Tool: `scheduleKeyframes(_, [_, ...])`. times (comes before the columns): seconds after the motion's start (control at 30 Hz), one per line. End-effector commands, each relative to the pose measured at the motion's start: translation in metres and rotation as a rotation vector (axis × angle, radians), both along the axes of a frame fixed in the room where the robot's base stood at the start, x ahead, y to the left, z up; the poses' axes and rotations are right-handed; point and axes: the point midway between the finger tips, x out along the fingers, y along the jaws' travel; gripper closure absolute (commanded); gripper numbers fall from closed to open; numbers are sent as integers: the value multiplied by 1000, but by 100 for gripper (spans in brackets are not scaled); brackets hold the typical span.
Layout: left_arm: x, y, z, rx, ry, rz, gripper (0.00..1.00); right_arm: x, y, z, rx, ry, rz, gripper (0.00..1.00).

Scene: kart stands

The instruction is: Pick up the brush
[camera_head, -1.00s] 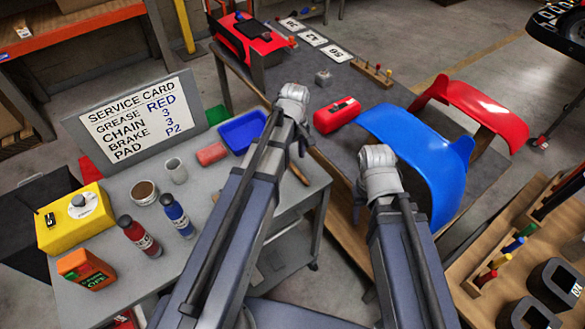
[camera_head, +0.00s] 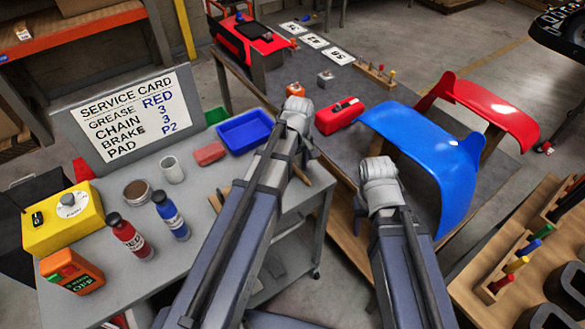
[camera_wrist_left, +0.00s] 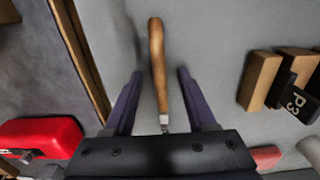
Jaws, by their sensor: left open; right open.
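The brush (camera_wrist_left: 157,50) shows in the left wrist view as a curved wooden handle with a metal ferrule, lying on the grey cart top. My left gripper (camera_wrist_left: 160,73) is open, with one finger on each side of the handle and visible gaps; its lower end is hidden behind the gripper body. In the head view, the brush handle (camera_head: 299,174) peeks out beside my left forearm near the cart's right edge, and my left wrist hides the rest. My right gripper (camera_head: 360,213) hangs mostly hidden below its wrist, over the gap in front of the dark table.
The grey cart (camera_head: 200,222) carries a service card (camera_head: 125,118), blue tray (camera_head: 245,131), bottles and a yellow box (camera_head: 62,218). Wooden blocks (camera_wrist_left: 262,80), one bearing a P3 pad, lie right of the brush. Red case (camera_head: 340,116) and blue fairing (camera_head: 430,150) occupy the dark table.

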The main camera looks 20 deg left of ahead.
Motion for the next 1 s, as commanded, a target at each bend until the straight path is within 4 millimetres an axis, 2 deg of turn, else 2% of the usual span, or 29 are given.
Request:
scheduleKeyframes(0.07, [0,0,1,0,0,0,47,0,0,1,0,0,0,50])
scheduleKeyframes(0.53, [0,0,0,0,0,0,100,0,0,1,0,0,0,50])
scheduleKeyframes(1.0, [0,0,0,0,0,0,100,0,0,1,0,0,0,50])
